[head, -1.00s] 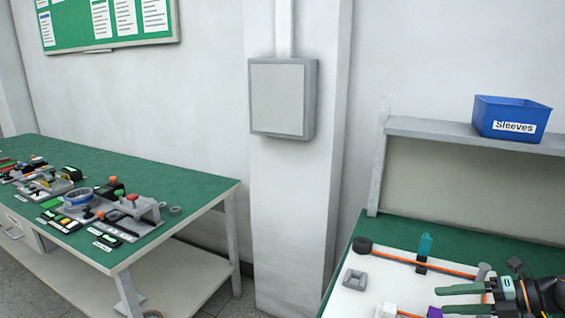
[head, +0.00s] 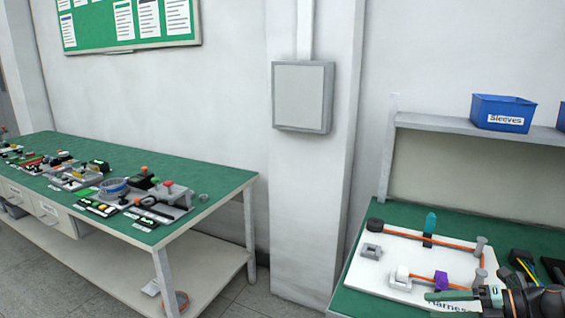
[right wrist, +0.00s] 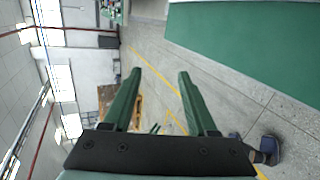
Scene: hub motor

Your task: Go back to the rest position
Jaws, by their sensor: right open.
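My right gripper (head: 452,301) comes in at the bottom right of the head view, over the near right part of the white harness board (head: 375,279). In the right wrist view its two green fingers (right wrist: 158,80) stand apart with nothing between them. The board lies on the green bench top at the right and carries an orange cable (head: 420,239), a purple clip (head: 441,280), a teal clip (head: 430,223) and grey posts. My left gripper is not in view.
A second green-topped bench (head: 226,177) at the left holds several tools and parts. A blue Sleeves bin (head: 503,113) sits on the shelf above the right bench. A grey wall box (head: 302,97) hangs between the benches. Floor (head: 235,298) shows between them.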

